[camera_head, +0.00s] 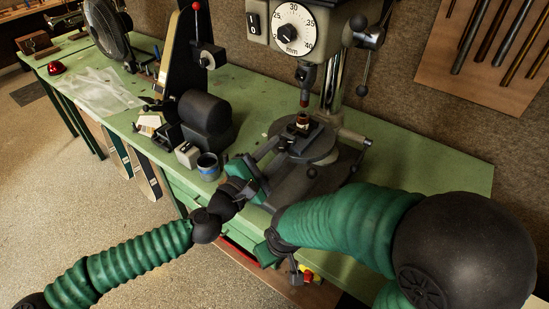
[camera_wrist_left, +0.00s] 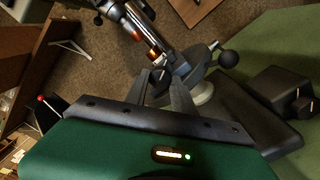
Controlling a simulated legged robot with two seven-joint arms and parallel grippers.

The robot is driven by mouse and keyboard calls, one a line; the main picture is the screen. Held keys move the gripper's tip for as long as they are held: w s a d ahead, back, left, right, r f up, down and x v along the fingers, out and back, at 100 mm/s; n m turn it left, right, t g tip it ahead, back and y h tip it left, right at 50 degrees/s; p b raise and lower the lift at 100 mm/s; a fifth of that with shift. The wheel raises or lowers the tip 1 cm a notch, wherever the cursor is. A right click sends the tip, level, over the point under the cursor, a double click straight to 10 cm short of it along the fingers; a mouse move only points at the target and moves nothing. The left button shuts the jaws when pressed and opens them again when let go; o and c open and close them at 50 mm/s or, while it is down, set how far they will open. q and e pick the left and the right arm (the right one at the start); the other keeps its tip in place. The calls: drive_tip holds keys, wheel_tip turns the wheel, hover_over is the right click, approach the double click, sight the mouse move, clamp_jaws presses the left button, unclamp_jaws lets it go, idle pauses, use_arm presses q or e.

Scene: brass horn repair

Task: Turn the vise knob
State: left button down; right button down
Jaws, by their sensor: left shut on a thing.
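The vise (camera_head: 299,137) sits on the round table of the drill press, with a copper-coloured piece (camera_head: 302,119) upright in it. My left gripper (camera_head: 270,149) reaches in from the left to the vise's near end. In the left wrist view its fingers (camera_wrist_left: 160,84) are closed around a small black knob (camera_wrist_left: 160,75) at the end of the vise. The knob is largely hidden by the fingers in the head view. My right gripper (camera_head: 284,256) is low at the bench's front edge, partly hidden by its own arm; its fingertips do not show clearly.
The drill press (camera_head: 293,30) stands over the vise, its bit above the copper piece. A belt grinder (camera_head: 205,115) and a blue-banded cup (camera_head: 208,166) stand left of the vise. A black ball handle (camera_wrist_left: 228,59) is near my left fingers. Bare green bench (camera_head: 430,165) lies to the right.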

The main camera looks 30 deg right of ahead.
use_arm(q)
drive_tip(key=m+b, duration=0.2)
drive_tip(key=m, duration=0.2)
drive_tip(key=shift+f+b, duration=0.2)
drive_tip(key=shift+b, duration=0.1)
drive_tip(key=m+b, duration=0.2)
drive_tip(key=m, duration=0.1)
drive_tip(key=shift+m, duration=0.3)
drive_tip(key=m+b, duration=0.2)
drive_tip(key=m, duration=0.1)
drive_tip(key=shift+m, duration=0.3)
drive_tip(key=shift+m+g+b, duration=0.3)
drive_tip(key=shift+m+b, duration=0.5)
drive_tip(key=shift+m, duration=0.4)
drive_tip(key=c, duration=1.3)
unclamp_jaws()
drive_tip(key=shift+o, duration=1.2)
drive_tip(key=shift+d, duration=0.1)
drive_tip(key=shift+r, duration=0.1)
